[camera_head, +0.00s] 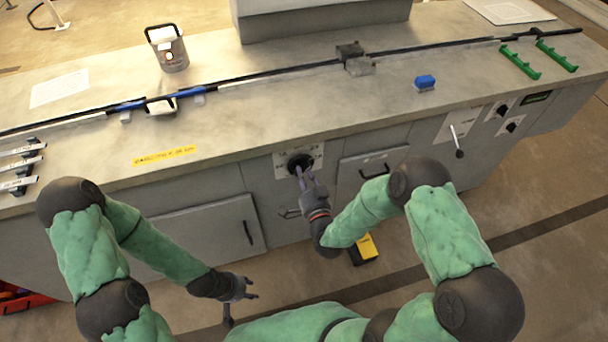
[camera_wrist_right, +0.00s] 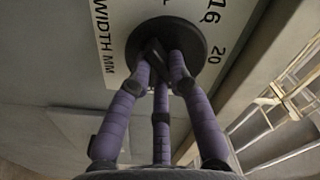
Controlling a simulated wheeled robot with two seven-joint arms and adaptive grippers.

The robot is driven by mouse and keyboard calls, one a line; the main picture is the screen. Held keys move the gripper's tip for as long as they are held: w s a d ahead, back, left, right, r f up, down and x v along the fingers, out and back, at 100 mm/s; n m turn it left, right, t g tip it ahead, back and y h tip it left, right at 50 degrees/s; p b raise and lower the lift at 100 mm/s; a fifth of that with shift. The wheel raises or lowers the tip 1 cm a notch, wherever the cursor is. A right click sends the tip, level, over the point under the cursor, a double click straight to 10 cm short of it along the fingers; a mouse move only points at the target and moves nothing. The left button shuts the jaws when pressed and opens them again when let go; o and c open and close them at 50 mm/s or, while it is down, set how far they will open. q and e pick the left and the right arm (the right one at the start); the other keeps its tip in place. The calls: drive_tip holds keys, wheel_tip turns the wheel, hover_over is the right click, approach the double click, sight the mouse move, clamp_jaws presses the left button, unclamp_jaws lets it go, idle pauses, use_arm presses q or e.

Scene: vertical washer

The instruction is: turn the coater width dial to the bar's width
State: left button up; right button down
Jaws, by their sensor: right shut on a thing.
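The black width dial (camera_head: 299,160) sits on a pale panel in the front of the grey machine. In the right wrist view, the round dial (camera_wrist_right: 192,36) has "WIDTH MM" on its left and the numbers 16 and 20 on its right. My right gripper (camera_head: 304,174) is shut on the dial's knob; its purple fingers (camera_wrist_right: 166,62) partly hide the knob and any pointer. A long dark bar (camera_head: 270,71) runs along the counter, with blue sections at left. My left gripper (camera_head: 252,288) is open and empty, low before the machine.
A yellow label (camera_head: 164,155) lies on the counter left of the dial. White labelled strips (camera_head: 20,165) are at far left. A lever (camera_head: 458,146) sticks out at right.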

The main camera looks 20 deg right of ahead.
drive_tip(key=shift+s+f, duration=0.1)
drive_tip(key=c, duration=1.1)
unclamp_jaws()
drive_tip(key=shift+c, duration=0.2)
drive_tip(key=s, duration=1.2)
drive_tip(key=shift+d, duration=0.2)
drive_tip(key=shift+w, duration=0.1)
